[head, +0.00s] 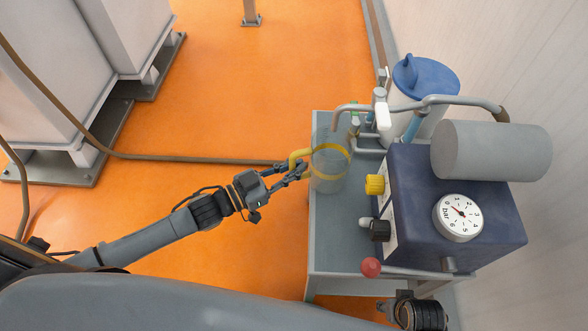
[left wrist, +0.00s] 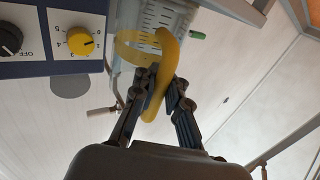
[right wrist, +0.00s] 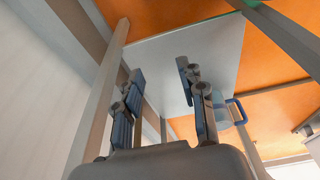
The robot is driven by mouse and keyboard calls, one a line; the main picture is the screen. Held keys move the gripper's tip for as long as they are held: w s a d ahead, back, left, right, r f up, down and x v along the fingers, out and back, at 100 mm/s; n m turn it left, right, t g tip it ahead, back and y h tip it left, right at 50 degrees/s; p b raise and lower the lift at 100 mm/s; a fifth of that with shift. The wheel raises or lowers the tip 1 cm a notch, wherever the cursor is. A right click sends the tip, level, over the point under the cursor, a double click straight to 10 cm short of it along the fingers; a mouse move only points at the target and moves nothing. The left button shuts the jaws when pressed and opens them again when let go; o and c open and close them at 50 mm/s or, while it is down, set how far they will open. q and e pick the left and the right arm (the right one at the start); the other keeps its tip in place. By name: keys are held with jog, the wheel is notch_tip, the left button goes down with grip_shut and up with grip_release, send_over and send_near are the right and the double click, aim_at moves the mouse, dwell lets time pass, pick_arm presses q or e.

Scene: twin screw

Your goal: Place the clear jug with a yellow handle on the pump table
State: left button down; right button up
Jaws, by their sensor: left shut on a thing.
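The clear jug (head: 330,178) has a yellow rim band and a yellow handle (head: 299,156). It looks upright over the left part of the grey pump table (head: 340,235); I cannot tell whether its base touches the top. My left gripper (head: 303,170) is shut on the handle, left of the jug. In the left wrist view the yellow handle (left wrist: 163,75) passes between the fingers (left wrist: 165,90), with the clear jug (left wrist: 160,18) behind it. My right gripper (right wrist: 163,85) is open and empty, low by the table's near end; its fingertips are hidden in the head view.
A blue pump box (head: 410,235) with gauge, knobs and grey cylinder (head: 490,150) fills the table's right side. Pipes and a blue-lidded container (head: 425,80) stand behind. A red ball knob (head: 371,267) is near the front. Bare tabletop lies in front of the jug.

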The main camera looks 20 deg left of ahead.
pick_arm(q)
jog(key=shift+f, duration=0.2)
pick_arm(e)
jog(key=shift+r, duration=0.3)
pick_arm(q)
jog(key=shift+f, duration=0.1)
jog(key=c, duration=1.7)
grip_release()
jog(key=shift+c, duration=0.2)
jog(key=o, duration=0.4)
pick_arm(e)
jog(key=shift+w+a+r, duration=0.1)
jog(key=shift+r, duration=0.1)
